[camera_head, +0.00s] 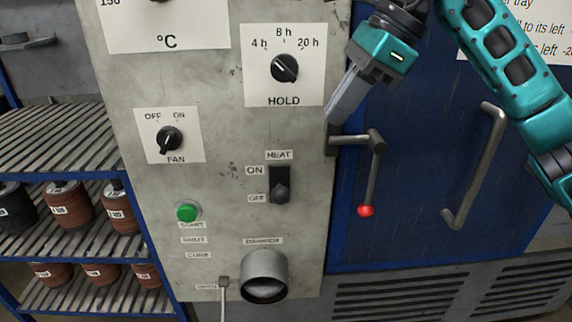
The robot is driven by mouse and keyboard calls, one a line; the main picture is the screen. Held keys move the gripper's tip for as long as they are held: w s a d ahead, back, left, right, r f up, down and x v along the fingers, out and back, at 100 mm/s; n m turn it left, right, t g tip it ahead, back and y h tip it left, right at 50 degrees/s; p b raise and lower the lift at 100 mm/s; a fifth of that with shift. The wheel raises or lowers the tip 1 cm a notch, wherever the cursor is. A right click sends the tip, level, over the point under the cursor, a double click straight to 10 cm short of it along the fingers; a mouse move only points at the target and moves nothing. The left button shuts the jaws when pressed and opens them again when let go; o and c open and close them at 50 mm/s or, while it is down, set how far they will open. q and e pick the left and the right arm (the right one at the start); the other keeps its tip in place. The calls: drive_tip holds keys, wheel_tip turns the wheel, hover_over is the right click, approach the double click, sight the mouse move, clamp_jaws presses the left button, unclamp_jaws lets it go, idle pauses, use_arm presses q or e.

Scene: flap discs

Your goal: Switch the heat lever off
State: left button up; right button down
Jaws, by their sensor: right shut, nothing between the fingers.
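The heat lever (280,192) is a dark knob in a black upright slot on the grey control panel (225,150). The HEAT label is above it, with ON at its upper left and OFF at its lower left. The knob sits at the low end of the slot, level with OFF. My right gripper (335,115) comes in from the upper right. Its pale fingers are shut and empty, pointing down at the panel's right edge, above and to the right of the lever and apart from it. My left gripper is out of view.
A door latch handle (373,170) with a red ball end sticks out just below my right fingertips. The blue door (420,200) has a grey bar handle (475,165). The HOLD dial (284,68), FAN dial (169,139), green START button (187,211) and damper pipe (265,275) surround the lever.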

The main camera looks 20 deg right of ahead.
sight(286, 188)
drive_tip(key=shift+s+d+r, duration=0.1)
idle(0.3)
use_arm(q)
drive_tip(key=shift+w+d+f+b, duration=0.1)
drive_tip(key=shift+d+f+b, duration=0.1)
drive_tip(key=shift+b, duration=0.2)
use_arm(e)
drive_tip(key=x, duration=1.4)
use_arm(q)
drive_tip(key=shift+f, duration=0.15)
